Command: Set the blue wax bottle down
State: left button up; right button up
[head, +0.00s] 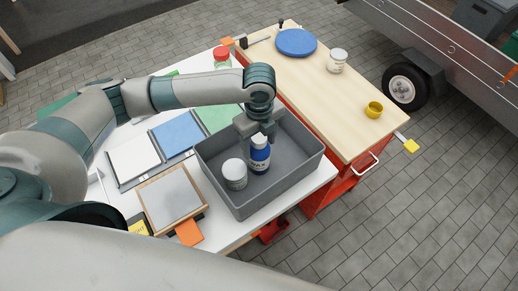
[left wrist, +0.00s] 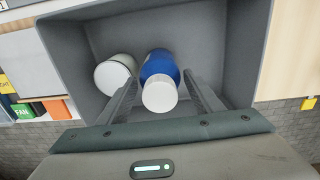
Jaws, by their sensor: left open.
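The blue wax bottle (head: 260,158) with a white cap stands upright in the grey crate (head: 222,193). In the left wrist view, the bottle (left wrist: 159,68) shows its white cap towards the camera, between my two fingers. My left gripper (head: 259,134) is over the crate at the bottle's top, its jaws open. In the left wrist view, the fingers of my left gripper (left wrist: 160,88) are spread on either side of the bottle, and gaps show beside the cap. My right gripper is not in view.
A white-lidded jar (head: 235,174) stands in the crate close left of the bottle; the crate's right part is free. A wooden-topped bench (head: 335,105) behind carries a blue disc (head: 296,42), another jar (head: 337,61) and a yellow cup (head: 374,109).

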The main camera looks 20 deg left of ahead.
pick_arm(q)
notch_tip(320, 180, up, 7)
jog(key=shift+f+b, duration=0.1)
jog(key=shift+b, duration=0.75)
jog(key=shift+r, duration=0.75)
